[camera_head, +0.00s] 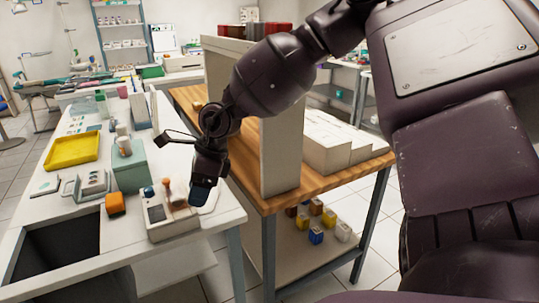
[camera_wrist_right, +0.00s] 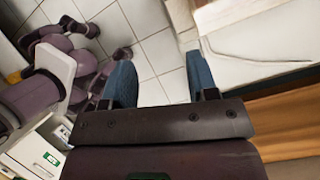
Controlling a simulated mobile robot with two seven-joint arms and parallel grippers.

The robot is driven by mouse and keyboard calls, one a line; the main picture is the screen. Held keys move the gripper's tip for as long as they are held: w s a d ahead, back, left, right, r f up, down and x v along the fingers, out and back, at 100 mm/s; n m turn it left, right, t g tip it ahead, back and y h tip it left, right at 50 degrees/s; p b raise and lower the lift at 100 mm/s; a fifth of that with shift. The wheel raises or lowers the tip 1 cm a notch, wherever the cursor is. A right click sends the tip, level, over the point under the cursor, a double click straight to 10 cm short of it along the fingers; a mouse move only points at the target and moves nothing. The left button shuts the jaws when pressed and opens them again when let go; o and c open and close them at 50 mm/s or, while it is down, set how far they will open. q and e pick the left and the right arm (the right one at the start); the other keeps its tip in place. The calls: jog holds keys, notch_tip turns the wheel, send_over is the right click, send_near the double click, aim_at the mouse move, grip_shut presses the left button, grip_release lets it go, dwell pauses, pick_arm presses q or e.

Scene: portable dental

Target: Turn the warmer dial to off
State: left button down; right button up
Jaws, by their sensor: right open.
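A small white device (camera_head: 172,226) with a dark panel stands at the near right corner of the white bench and looks like the warmer. Small brownish and blue pieces stand on its top. I cannot make out which part is the dial. My right gripper (camera_head: 203,190) hangs at the device's right side, over the bench's right edge, and partly hides it. In the right wrist view its two blue fingers (camera_wrist_right: 160,80) are apart, with only tiled floor between them. I cannot tell whether they touch the device. My left gripper is not in view.
An orange block (camera_head: 116,204), a grey-green box (camera_head: 130,172) and a yellow tray (camera_head: 72,151) stand on the white bench, left of the device. A dark recess (camera_head: 55,250) opens at its near left. A wooden table (camera_head: 285,200) with an upright panel (camera_head: 281,155) stands close on the right.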

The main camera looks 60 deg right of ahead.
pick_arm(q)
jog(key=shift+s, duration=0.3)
pick_arm(e)
jog(key=s+d+f+m+t+h, duration=0.1)
jog(key=s+d+f+m+t, duration=0.2)
jog(key=m, duration=0.7)
jog(key=s+d+f+m+t+h, duration=0.1)
jog(key=s+d+f+m+t, duration=0.2)
jog(key=s+f+m+t, duration=0.3)
jog(key=shift+s+d+f+m+t+h, duration=0.35)
jog(key=shift+s+f+m, duration=0.9)
jog(key=shift+f+m, duration=0.85)
jog(key=shift+r, duration=0.15)
